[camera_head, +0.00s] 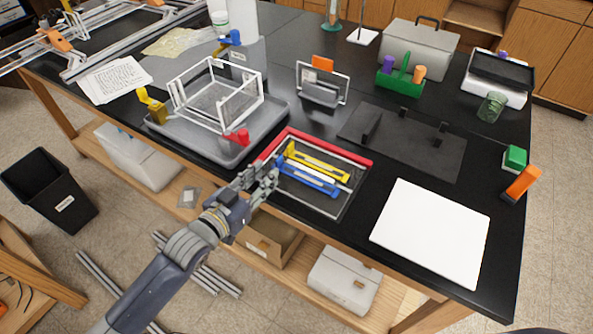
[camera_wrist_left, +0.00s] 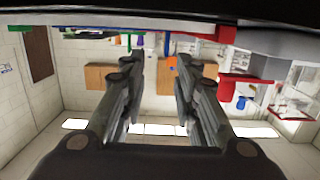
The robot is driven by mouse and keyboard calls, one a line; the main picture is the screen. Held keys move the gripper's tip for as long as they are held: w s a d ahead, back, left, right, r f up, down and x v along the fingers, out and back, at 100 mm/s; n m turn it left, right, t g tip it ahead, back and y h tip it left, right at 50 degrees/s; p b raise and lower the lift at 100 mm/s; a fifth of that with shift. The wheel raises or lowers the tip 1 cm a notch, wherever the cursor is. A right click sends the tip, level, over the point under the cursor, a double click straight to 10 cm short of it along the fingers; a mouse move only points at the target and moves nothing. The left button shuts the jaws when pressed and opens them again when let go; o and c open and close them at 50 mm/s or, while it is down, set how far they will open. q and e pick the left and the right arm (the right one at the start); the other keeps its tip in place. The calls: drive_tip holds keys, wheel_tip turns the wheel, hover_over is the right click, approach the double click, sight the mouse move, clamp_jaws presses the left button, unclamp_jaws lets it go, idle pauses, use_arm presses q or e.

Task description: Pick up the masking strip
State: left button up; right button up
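No piece is plainly recognisable as the masking strip. A shallow dark tray (camera_head: 322,207) near the table's front edge holds a yellow tool (camera_head: 318,161), a blue tool (camera_head: 307,178) and a thin pale strip between them. A red strip (camera_head: 330,149) runs along the tray's back edge, with another red length on its left side. My left gripper (camera_head: 262,178) is at the tray's left front corner, close to the blue tool's end; contact cannot be told. In the left wrist view its fingers (camera_wrist_left: 157,75) are apart with nothing between them. My right gripper is out of view.
A grey tray (camera_head: 205,145) with a white frame (camera_head: 218,95) stands left of the dark tray. A dark mat (camera_head: 425,150) with upright clips lies behind right. A white board (camera_head: 432,232) lies right. Bare black tabletop shows between the dark tray and the board.

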sight(276, 161)
use_arm(q)
drive_tip(key=x, duration=0.2)
drive_tip(key=shift+w+d, duration=0.15)
drive_tip(key=shift+w, duration=0.2)
drive_tip(key=shift+w+d+f, duration=0.15)
drive_tip(key=shift+w+d, duration=0.1)
drive_tip(key=shift+w, duration=0.1)
drive_tip(key=shift+w+d+p, duration=0.15)
drive_tip(key=shift+w+p, duration=0.25)
drive_tip(key=shift+w, duration=0.05)
drive_tip(key=x, duration=0.3)
drive_tip(key=shift+w+f+p, duration=0.15)
drive_tip(key=shift+f+p, duration=0.1)
drive_tip(key=shift+p, duration=0.15)
drive_tip(key=shift+w+d+f, duration=0.1)
drive_tip(key=shift+w+d, duration=0.1)
drive_tip(key=shift+w, duration=0.25)
clamp_jaws()
